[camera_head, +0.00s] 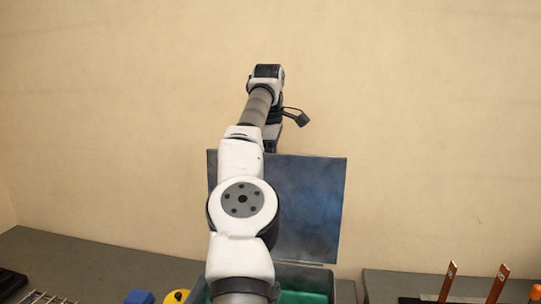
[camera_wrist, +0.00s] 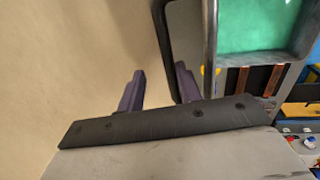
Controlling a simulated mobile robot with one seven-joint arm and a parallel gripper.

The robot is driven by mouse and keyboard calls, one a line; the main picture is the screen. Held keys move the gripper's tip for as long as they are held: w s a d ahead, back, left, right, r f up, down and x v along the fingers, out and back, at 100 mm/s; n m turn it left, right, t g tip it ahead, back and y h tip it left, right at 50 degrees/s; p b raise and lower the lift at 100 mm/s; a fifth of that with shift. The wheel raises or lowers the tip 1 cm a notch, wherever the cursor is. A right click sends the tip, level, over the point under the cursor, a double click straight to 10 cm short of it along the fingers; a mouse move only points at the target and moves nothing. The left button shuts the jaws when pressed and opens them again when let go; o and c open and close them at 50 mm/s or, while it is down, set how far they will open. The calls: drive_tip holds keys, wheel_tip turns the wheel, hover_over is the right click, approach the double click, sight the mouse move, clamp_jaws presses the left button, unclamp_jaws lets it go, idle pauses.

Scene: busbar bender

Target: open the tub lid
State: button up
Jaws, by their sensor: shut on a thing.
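The tub lid (camera_head: 312,208) is a dark blue-grey panel standing nearly upright behind the tub (camera_head: 335,288), against a plain wall. The tub is green inside, and my arm covers part of it and the left of the lid. My gripper (camera_head: 272,143) is at the lid's top edge, mostly hidden by my arm. The green tub interior (camera_wrist: 258,22) shows at the upper right there.
A blue block (camera_head: 139,297) and a yellow round part (camera_head: 178,296) lie left of the tub. A wire rack (camera_head: 45,298) is farther left. Copper-coloured bars (camera_head: 447,281) stand at the right. The wall (camera_head: 430,120) is bare around the raised lid.

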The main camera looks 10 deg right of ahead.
drive_tip(key=shift+o, duration=0.3)
drive_tip(key=shift+w+d+f, duration=0.25)
drive_tip(key=shift+w+f, duration=0.45)
drive_tip(key=shift+f, duration=0.05)
drive_tip(key=shift+s+r, duration=0.15)
drive_tip(key=shift+r, duration=0.05)
drive_tip(key=shift+r, duration=0.1)
drive_tip(key=shift+s+a, duration=0.15)
